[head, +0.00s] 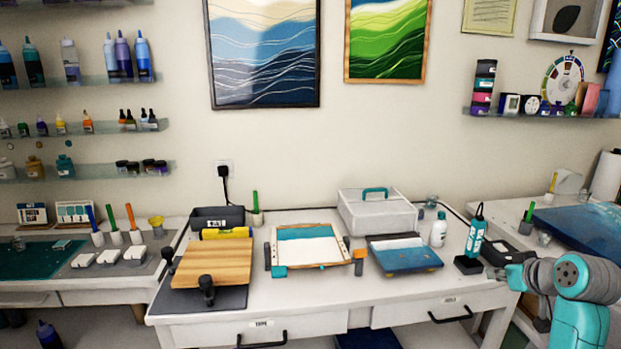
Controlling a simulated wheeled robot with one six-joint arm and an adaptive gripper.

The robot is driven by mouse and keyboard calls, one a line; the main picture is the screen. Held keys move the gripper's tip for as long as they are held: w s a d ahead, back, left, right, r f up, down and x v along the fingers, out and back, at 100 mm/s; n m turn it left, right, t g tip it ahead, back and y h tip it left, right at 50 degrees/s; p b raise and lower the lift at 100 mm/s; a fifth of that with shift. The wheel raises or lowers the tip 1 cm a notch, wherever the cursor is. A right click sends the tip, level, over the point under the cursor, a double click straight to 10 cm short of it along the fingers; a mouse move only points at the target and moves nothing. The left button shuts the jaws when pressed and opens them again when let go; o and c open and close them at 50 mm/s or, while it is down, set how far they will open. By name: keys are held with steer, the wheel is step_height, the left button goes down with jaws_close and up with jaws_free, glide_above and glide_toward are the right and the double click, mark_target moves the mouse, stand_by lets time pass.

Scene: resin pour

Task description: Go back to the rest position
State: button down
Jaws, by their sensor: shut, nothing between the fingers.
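My arm (585,280), teal and grey, is folded at the lower right of the head view, in front of the right end of the white workbench.
The white workbench (300,301) carries a wooden board (213,262), a framed panel (306,246), a blue panel (405,256), a white lidded box (377,214) and a teal bottle (475,234). A side table with a blue panel (590,228) stands at right.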

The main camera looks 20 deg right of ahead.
steer(key=s+a+f+m+t, duration=0.1)
steer(key=s+a+f, duration=0.2)
steer(key=a+f, duration=0.95)
steer(key=s+a+f+t, duration=0.1)
steer(key=s+a+f, duration=0.2)
steer(key=a+f, duration=0.95)
steer(key=s+a+f, duration=0.2)
steer(key=s+a, duration=0.6)
steer(key=s+a+r+n+t+y, duration=0.1)
steer(key=s+a+r, duration=0.1)
steer(key=s, duration=0.5)
steer(key=s+a+r+n+y, duration=0.1)
steer(key=s+a+r, duration=0.2)
steer(key=s, duration=0.5)
steer(key=s+a+r+n+t+y, duration=0.1)
steer(key=s+a+r, duration=0.1)
steer(key=s+a, duration=0.2)
steer(key=s, duration=0.3)
steer(key=shift+s+a+r+n+t, duration=0.15)
steer(key=shift+a+r+n+t, duration=0.15)
steer(key=shift+r, duration=0.1)
